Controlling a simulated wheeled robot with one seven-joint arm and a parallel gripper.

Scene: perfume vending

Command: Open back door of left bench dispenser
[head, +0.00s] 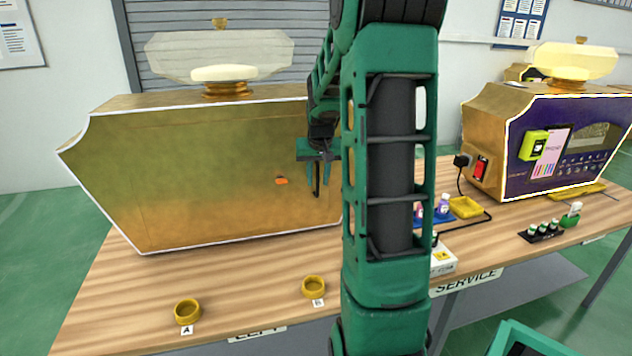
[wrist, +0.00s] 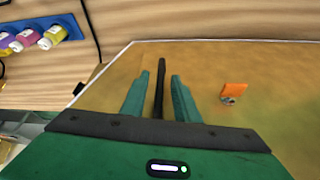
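The left bench dispenser (head: 120,160) stands on the wooden bench, its plain gold back panel toward me. A small orange tab (head: 282,181) sits on that panel; it also shows in the wrist view (wrist: 234,90), right of my fingers. The panel looks flush; no gap shows. My gripper (head: 317,172) is in front of the panel's right part, right of the tab and apart from it. In the wrist view, my teal fingers (wrist: 161,88) are apart. A thin black rod (wrist: 159,88) lies between them with gaps on both sides; I cannot tell what it belongs to.
A second dispenser (head: 575,145) with a purple front stands at right. A blue rack (head: 432,219) with small bottles, a yellow tray (head: 466,207) and a white box (head: 443,261) lie between. Two yellow rings (head: 187,311) (head: 314,287) sit at the front edge. My arm hides the bench middle.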

